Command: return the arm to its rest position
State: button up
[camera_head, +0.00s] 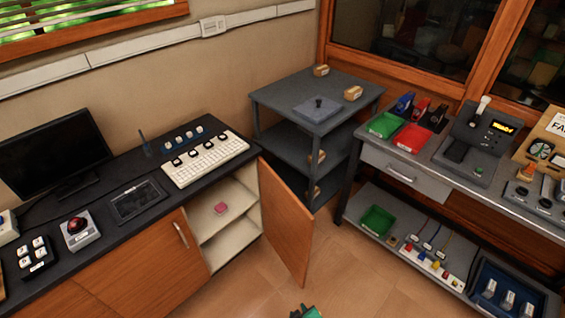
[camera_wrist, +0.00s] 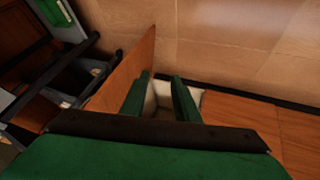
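My gripper (camera_head: 306,312) shows only as a small green and black tip at the bottom edge of the head view, over the tiled floor in front of the cabinet. The rest of my arm is out of that view. In the wrist view my gripper (camera_wrist: 160,82) has its two green fingers apart, with nothing held between them. Past the fingers, the pale cabinet interior shows, with the open wooden door to the left. I cannot tell the exact distance from the fingers to the cabinet.
The cabinet door (camera_head: 286,222) stands open; it also shows in the wrist view (camera_wrist: 124,72). A pink item (camera_head: 221,208) lies on the cabinet shelf. A grey shelf unit (camera_head: 276,93) and a workbench (camera_head: 434,180) stand beyond. The floor (camera_head: 350,270) between is clear.

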jog(key=s+a+r+m+t+h, duration=0.1)
jog(key=s+a+r+m+t, duration=0.1)
jog(key=s+r, duration=0.45)
jog(key=s+a+r+m+t, duration=0.2)
jog(key=s+r, duration=0.2)
jog(key=s, duration=0.5)
jog(key=s+a+r+m+t, duration=0.1)
jog(key=s+r, duration=0.3)
jog(key=r, duration=0.6)
jog(key=s+r+m+t, duration=0.2)
jog(key=s+r, duration=0.3)
jog(key=r, duration=0.5)
jog(key=shift+a+t, duration=0.4)
jog(key=shift+t, duration=0.4)
